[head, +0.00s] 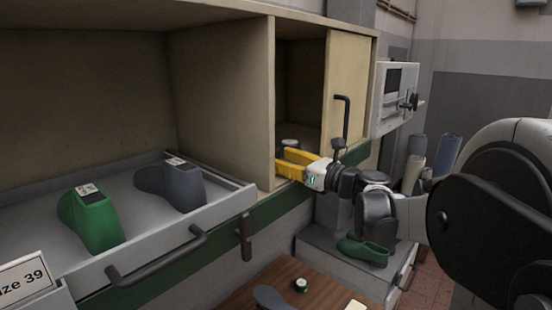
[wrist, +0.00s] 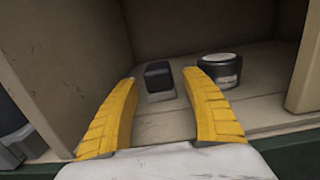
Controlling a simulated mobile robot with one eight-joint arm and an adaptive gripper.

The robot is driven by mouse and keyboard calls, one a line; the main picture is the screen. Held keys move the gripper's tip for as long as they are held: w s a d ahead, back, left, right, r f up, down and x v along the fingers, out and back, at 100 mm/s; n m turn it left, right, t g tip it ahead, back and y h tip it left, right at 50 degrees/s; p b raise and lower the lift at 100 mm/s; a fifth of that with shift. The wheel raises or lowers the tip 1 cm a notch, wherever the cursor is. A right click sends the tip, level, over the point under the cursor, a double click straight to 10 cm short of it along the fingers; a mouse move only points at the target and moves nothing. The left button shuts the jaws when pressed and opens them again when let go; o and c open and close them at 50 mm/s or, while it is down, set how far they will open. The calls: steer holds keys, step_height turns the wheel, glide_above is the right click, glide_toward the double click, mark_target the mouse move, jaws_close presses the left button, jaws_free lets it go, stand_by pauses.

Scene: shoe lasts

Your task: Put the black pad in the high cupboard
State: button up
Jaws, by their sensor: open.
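The cupboard (head: 271,100) has an open compartment, with its sliding door (head: 346,75) at the right of the opening. My gripper (head: 287,157) reaches into this opening. In the wrist view, its yellow fingers (wrist: 160,82) are open and apart. The black pad (wrist: 159,76) sits on the cupboard floor just beyond and between the fingertips, with a pale lower edge. I cannot tell whether a finger touches it. In the head view I cannot make out the pad; my gripper covers that spot.
A round dark tin with a pale lid (wrist: 221,69) stands right of the pad. The left cupboard wall (wrist: 75,70) is close to my gripper. A pulled-out tray (head: 150,240) holds a green last (head: 90,222) and a grey last (head: 172,184). Another green last (head: 362,250) lies below my arm.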

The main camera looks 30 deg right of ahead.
steer(key=b+v, duration=0.1)
steer(key=v, duration=1)
stand_by(0.8)
